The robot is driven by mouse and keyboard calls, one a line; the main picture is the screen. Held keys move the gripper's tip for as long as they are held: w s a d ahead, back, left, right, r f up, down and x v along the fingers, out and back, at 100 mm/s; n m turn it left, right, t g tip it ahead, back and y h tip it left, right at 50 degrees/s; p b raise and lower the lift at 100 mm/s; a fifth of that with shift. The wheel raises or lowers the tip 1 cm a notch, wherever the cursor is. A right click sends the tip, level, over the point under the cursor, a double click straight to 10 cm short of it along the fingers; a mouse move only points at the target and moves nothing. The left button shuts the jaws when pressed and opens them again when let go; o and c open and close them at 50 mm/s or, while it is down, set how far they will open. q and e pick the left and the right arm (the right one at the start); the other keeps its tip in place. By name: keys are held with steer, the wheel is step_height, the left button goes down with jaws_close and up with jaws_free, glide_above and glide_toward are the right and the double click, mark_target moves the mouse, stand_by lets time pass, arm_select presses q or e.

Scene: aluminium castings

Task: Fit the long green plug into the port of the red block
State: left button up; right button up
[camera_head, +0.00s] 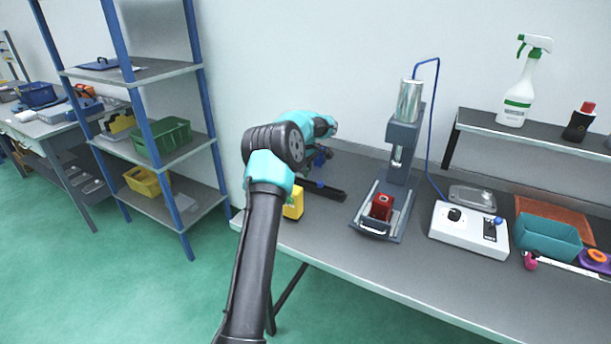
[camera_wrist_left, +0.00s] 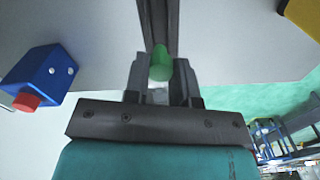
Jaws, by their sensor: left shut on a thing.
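The red block (camera_head: 381,207) sits on the sliding plate of a grey bench press (camera_head: 402,150); its port is too small to make out. The green plug (camera_wrist_left: 161,64) is between the fingers of my left gripper (camera_wrist_left: 160,78), which is shut on it. The plug's end shows; the rest of its length is hidden. In the head view my left arm reaches over the left end of the bench, and I cannot make out the plug there. The gripper is to the left of the red block and apart from it. My right gripper is not in view.
A dark bar (camera_head: 320,188) and a yellow object (camera_head: 294,203) lie near the arm. A blue block with a red knob (camera_wrist_left: 40,80) is beside the gripper. A white control box (camera_head: 468,230) and teal bin (camera_head: 548,238) stand right of the press. The front bench strip is clear.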

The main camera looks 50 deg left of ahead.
arm_select(q)
step_height(320, 180, up, 6)
stand_by(0.6)
